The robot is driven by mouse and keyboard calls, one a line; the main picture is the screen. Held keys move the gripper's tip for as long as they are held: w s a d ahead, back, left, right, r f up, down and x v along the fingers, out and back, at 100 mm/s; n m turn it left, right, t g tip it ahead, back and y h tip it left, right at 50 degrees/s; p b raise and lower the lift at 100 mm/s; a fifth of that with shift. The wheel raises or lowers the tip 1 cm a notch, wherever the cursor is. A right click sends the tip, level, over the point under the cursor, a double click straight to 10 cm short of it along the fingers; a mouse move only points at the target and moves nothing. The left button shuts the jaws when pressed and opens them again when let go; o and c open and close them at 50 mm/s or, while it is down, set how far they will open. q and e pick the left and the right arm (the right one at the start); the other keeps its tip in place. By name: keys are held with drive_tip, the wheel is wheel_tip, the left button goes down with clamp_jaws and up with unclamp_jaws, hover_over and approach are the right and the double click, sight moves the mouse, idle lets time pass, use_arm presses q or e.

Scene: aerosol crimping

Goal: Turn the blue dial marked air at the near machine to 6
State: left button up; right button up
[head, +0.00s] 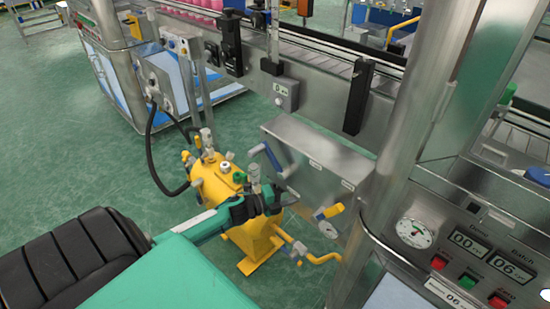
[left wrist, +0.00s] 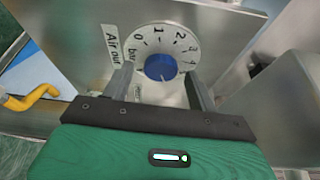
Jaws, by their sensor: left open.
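The blue dial (left wrist: 160,67) sits in the middle of a round white scale plate in the left wrist view. The plate has an "Air out" label at its left, and the figures 0 to 4 show along its top and right side. A small pale mark shows low on the knob, but I cannot tell its reading. The figure 6 cannot be made out. My left gripper (left wrist: 159,78) is open, with one finger on each side of the dial; contact cannot be told. In the head view my left gripper (head: 264,202) is beside the yellow tank, and the dial cannot be made out.
The yellow tank (head: 214,182) with valves stands close by my left gripper. A grey metal box (head: 318,160) and conveyor lie behind. A steel column (head: 400,150) and control panel with gauge (head: 415,232) stand at the right. Green floor is free at the left.

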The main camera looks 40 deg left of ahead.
use_arm(q)
drive_tip(key=v, duration=1.3)
drive_tip(key=shift+p, duration=0.4)
use_arm(e)
drive_tip(key=shift+s+d+r+g+h, duration=0.2)
drive_tip(key=shift+s+d+g, duration=0.1)
drive_tip(key=shift+d, duration=0.15)
drive_tip(key=shift+s+d+r+g+h, duration=0.1)
drive_tip(key=shift+s+d+g+h, duration=0.15)
drive_tip(key=shift+d, duration=0.2)
use_arm(q)
drive_tip(key=shift+d, duration=0.15)
use_arm(e)
drive_tip(key=shift+s+a, duration=0.1)
